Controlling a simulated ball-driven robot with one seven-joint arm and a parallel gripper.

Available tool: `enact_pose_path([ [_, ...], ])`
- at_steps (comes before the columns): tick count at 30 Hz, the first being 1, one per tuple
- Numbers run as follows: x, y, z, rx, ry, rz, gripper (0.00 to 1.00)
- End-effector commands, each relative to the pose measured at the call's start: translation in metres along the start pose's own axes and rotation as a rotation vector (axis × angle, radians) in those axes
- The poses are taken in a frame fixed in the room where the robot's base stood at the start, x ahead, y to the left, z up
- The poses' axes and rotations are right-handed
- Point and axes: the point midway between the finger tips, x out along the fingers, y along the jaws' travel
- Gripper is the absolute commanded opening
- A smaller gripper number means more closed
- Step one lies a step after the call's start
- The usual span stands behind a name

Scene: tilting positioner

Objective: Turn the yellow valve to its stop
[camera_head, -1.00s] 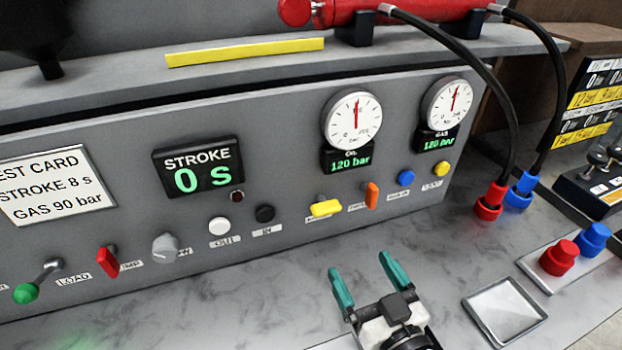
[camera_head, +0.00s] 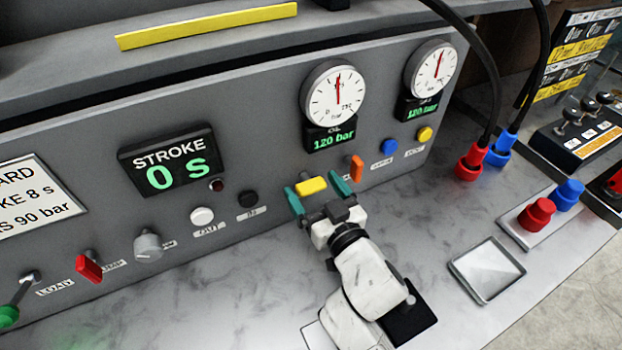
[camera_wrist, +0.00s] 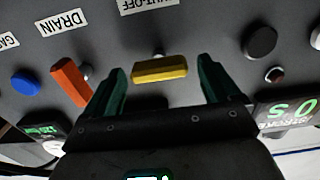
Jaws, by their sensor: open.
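The yellow valve (camera_head: 311,186) is a small bar handle on the grey panel, below the oil gauge, lying roughly level. In the wrist view the yellow valve (camera_wrist: 160,71) sits between the two fingers, under the SHUT-OFF label. My gripper (camera_head: 319,196) is open, with its teal fingers on either side of the valve. In the wrist view my gripper (camera_wrist: 161,92) shows a gap between each finger and the valve's ends. How deep the fingertips reach along the handle is hard to tell.
An orange handle (camera_head: 356,168), marked DRAIN in the wrist view, is close to the right finger. A black button (camera_head: 248,199) and white button (camera_head: 202,216) are to the left. The oil gauge (camera_head: 333,95) is above. A tray (camera_head: 487,269) lies on the bench.

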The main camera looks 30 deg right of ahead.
Motion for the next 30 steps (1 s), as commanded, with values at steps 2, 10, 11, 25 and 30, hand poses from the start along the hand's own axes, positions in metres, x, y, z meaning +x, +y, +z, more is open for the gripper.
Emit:
enact_pose_path([
  [2, 0.009, 0.0, -0.001, -0.001, 0.001, 0.001, 0.89],
  [10, 0.018, 0.0, 0.0, 0.0, 0.0, 0.0, 0.89],
  [11, 0.018, 0.0, 0.0, 0.0, 0.0, 0.0, 0.89],
  [25, 0.018, 0.0, 0.0, 0.0, 0.0, 0.0, 0.58],
  [30, 0.018, 0.0, 0.0, 0.0, 0.0, 0.0, 0.41],
])
